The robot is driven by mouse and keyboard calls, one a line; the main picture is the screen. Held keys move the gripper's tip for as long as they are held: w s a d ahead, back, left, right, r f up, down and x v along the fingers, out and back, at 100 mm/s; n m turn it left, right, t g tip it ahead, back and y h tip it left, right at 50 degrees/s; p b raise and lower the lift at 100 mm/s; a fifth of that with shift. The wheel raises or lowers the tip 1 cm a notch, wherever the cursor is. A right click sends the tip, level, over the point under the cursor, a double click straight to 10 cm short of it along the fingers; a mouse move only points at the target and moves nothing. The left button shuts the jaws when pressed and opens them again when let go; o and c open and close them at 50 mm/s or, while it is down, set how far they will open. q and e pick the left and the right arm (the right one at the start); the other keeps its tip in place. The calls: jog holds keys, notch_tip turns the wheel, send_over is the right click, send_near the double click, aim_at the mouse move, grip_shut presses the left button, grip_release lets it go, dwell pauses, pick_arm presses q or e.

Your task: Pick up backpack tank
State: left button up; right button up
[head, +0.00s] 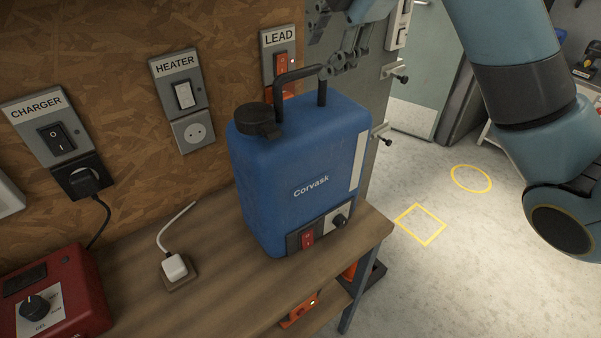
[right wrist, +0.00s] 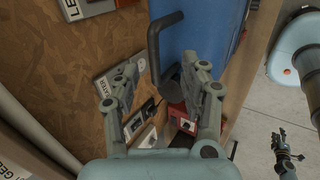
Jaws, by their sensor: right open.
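The backpack tank (head: 290,165) is a blue box with rounded edges, upright on the wooden bench. It has a black cap (head: 257,118) at its top left, a dark carry handle (head: 297,74) on top, and a red switch and a knob low on the front. My right gripper (head: 330,60) is at the right end of the handle, partly cut off by the top edge. In the right wrist view its two fingers (right wrist: 166,88) are apart, with the handle (right wrist: 154,52) beyond them beside the blue tank (right wrist: 212,30). Nothing is held. What looks like my left gripper (right wrist: 283,150) hangs at lower right, too small to read.
A red box with a dial (head: 55,300) and a white plug (head: 174,266) stand on the bench (head: 215,275) left of the tank. Wall switches labelled CHARGER, HEATER (head: 183,95) and LEAD are behind. The marked floor (head: 440,255) at right is clear.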

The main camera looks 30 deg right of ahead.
aim_at(313, 69)
jog(key=x, duration=0.1)
jog(key=p+x, duration=0.1)
jog(key=x, duration=0.2)
jog(key=shift+w+d, duration=0.3)
jog(key=shift+w, duration=0.15)
jog(key=shift+w+f, duration=0.2)
jog(key=shift+f, duration=0.15)
jog(key=shift+c, duration=0.3)
grip_shut()
